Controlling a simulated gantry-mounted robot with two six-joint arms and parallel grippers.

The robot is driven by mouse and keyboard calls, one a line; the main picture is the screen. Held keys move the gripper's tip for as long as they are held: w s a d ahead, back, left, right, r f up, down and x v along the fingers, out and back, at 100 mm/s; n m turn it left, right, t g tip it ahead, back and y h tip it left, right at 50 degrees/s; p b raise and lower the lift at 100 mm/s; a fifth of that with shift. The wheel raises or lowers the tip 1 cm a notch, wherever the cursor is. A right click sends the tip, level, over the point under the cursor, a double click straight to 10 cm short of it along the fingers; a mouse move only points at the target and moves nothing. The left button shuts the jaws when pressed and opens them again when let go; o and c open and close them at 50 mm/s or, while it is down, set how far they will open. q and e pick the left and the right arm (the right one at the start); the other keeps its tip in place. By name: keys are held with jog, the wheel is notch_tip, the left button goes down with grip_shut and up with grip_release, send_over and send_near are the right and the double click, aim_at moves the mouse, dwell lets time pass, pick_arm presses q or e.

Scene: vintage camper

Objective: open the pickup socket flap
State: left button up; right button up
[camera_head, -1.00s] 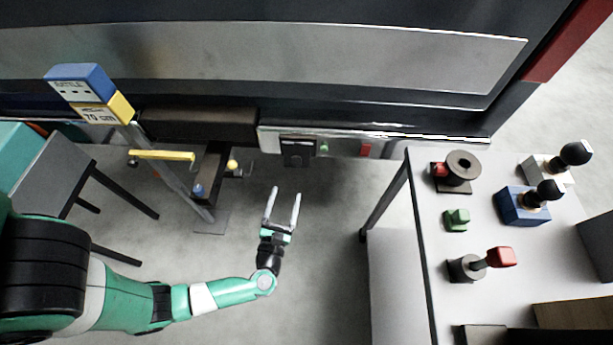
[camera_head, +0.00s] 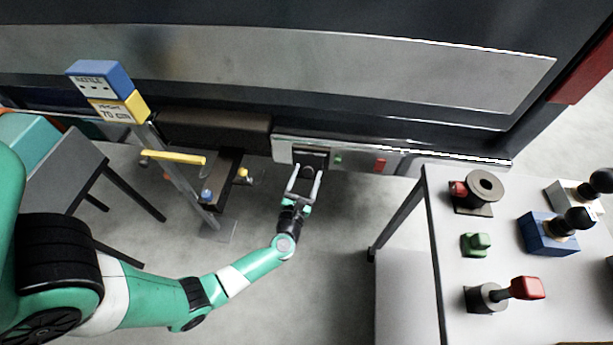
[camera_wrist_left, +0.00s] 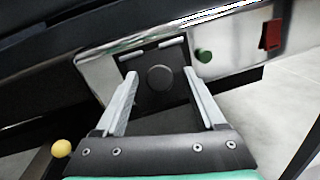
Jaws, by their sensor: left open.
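The pickup socket (camera_head: 311,155) is a dark block on the light metal bumper panel of the dark vehicle. In the left wrist view its dark square flap (camera_wrist_left: 152,56) hangs below two light hinge pieces, with a round dark knob or disc (camera_wrist_left: 160,78) showing on its face. The flap looks closed, though its exact angle is hard to tell. My left gripper (camera_head: 306,170) is open, its two fingers pointing at the socket. In the left wrist view the fingers (camera_wrist_left: 162,90) stand on either side of the flap's lower part; contact cannot be told. My right gripper is not in view.
A green knob (camera_head: 338,159) and a red light (camera_head: 380,165) sit right of the socket. A post with blue and yellow blocks (camera_head: 105,95) and a yellow bar (camera_head: 173,157) stands left. A table (camera_head: 450,270) with several parts is at right.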

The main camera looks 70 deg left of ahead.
pick_arm(q)
grip_shut()
dwell(1.4)
